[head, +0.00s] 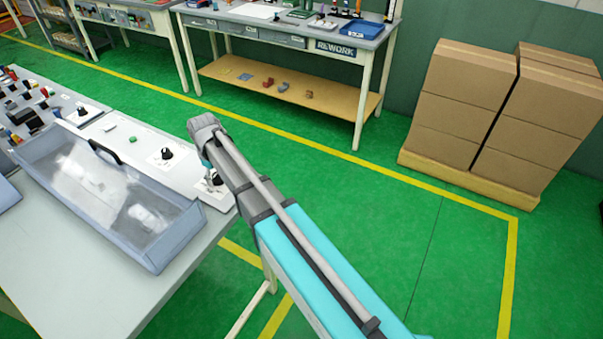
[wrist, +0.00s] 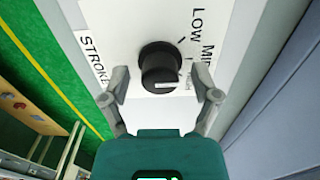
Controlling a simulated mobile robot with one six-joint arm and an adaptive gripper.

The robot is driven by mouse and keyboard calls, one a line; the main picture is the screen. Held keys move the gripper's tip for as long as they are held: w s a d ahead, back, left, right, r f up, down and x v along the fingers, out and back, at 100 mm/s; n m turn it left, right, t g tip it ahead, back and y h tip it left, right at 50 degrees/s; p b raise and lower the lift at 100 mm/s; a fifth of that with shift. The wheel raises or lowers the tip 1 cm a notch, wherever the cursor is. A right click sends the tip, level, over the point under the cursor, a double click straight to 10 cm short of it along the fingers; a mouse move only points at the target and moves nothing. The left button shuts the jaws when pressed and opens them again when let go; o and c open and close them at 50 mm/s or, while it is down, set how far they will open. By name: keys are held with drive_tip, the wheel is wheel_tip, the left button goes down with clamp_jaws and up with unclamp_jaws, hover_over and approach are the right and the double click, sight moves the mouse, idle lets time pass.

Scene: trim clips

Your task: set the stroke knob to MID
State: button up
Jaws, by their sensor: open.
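The stroke knob (wrist: 158,62) is round and black, on a white plate (wrist: 125,18) with a STROKE label (wrist: 94,58) at left. LOW (wrist: 196,22) and MID (wrist: 208,48) are printed at upper right; lettering lower down is partly hidden by a finger. A white mark (wrist: 167,86) shows on the knob's near side; I cannot tell exactly which label it points to. My gripper (wrist: 159,74) is open, with one finger on each side of the knob; contact is not clear. In the head view my gripper (head: 209,175) is over the right end of the panel, mostly hidden by my arm.
Another black knob (head: 167,153) and a green button (head: 133,140) sit further left on the panel. The table's right edge is just beyond the stroke knob.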

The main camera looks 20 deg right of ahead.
drive_tip(key=shift+r+p, duration=7.1)
drive_tip(key=shift+p, duration=0.05)
drive_tip(key=s+d+f+m+b, duration=0.1)
drive_tip(key=s+d+m, duration=0.3)
drive_tip(key=s+d, duration=0.4)
drive_tip(key=s+d+f+m+b, duration=0.2)
drive_tip(key=s+d+m, duration=0.2)
drive_tip(key=s+d, duration=0.5)
drive_tip(key=shift+d+m, duration=0.3)
drive_tip(key=shift+d, duration=2.65)
drive_tip(key=shift+s+d, duration=0.4)
drive_tip(key=shift+s, duration=0.1)
